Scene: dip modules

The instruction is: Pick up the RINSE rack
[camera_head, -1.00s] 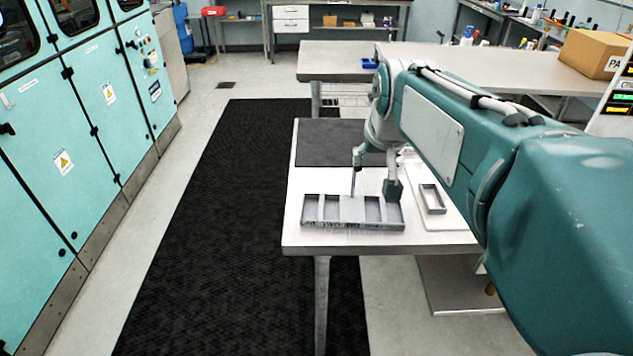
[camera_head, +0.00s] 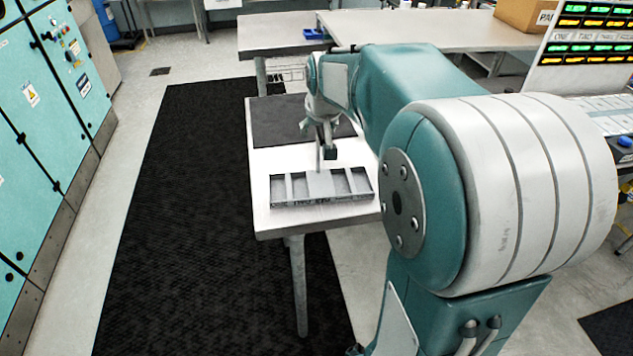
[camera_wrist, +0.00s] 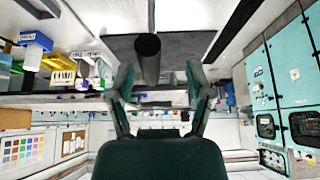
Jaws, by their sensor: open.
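A grey divided tray (camera_head: 290,203) lies on the near table, with small markings along its front that I cannot read. A pale flat piece (camera_head: 320,184) covers its middle, with open compartments on both sides. I cannot make out a RINSE label, so I cannot tell which thing is the RINSE rack. My gripper (camera_head: 325,157) is open above the tray's back edge, seemingly apart from it. In the wrist view my gripper (camera_wrist: 160,85) has its fingers spread, with a dark round-ended shape (camera_wrist: 148,58) between or beyond them that I cannot identify. My arm hides the table's right part.
A black mat (camera_head: 275,122) covers the table's back. A larger bench (camera_head: 430,30) stands behind, with a cardboard box (camera_head: 525,14). A lit label panel (camera_head: 590,40) is at right. Teal cabinets (camera_head: 40,90) line the left; the dark floor mat (camera_head: 190,190) is clear.

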